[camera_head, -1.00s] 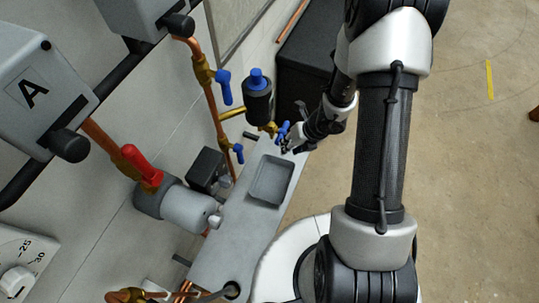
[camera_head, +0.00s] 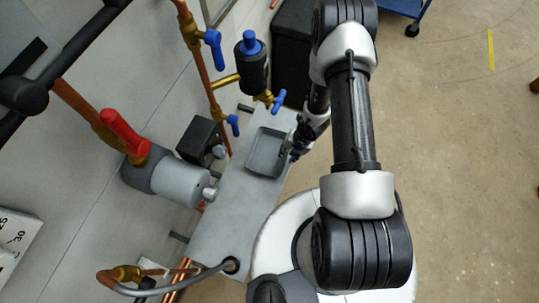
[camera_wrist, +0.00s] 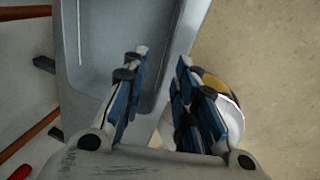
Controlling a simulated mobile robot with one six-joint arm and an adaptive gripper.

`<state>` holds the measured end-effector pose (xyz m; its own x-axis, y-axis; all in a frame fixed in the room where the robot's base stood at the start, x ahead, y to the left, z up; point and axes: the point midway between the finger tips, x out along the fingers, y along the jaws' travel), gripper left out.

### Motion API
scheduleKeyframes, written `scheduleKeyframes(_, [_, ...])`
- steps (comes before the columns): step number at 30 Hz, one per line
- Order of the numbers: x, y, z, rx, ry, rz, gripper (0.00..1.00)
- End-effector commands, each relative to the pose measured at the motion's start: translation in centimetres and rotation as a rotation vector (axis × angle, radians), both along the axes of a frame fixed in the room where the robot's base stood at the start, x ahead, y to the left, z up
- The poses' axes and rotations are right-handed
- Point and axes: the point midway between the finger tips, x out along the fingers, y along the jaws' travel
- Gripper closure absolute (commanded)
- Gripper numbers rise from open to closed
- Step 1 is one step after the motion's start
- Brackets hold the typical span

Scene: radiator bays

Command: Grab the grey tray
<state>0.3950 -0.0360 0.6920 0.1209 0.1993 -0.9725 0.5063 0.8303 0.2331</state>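The grey tray (camera_head: 267,152) lies on a narrow grey shelf (camera_head: 222,222) beside the pipes in the head view. In the wrist view the tray (camera_wrist: 105,45) fills the upper middle. My gripper (camera_head: 292,152) is at the tray's right edge. In the wrist view my gripper (camera_wrist: 163,65) is open, with a gap between its fingers. The left finger is over the tray's inside and the right finger is outside its right rim. I cannot tell whether either finger touches the rim. Nothing is held.
A black box (camera_head: 203,141) is close to the tray. Open floor (camera_head: 450,180) lies right.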

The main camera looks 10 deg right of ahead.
Motion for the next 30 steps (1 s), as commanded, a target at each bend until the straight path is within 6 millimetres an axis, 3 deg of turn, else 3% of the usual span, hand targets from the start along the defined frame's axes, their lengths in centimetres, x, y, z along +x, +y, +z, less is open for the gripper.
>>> scheduleKeyframes(7, [0.0, 0.1, -1.6, 0.000, 0.001, 0.001, 0.73])
scheduleKeyframes(15, [0.2, 0.5, -5.4, 0.000, 0.000, 0.002, 0.73])
scheduleKeyframes(23, [0.3, 0.5, -5.5, 0.000, 0.000, 0.001, 0.74])
scheduleKeyframes(30, [0.3, 0.5, -5.5, 0.000, 0.000, 0.001, 0.90])
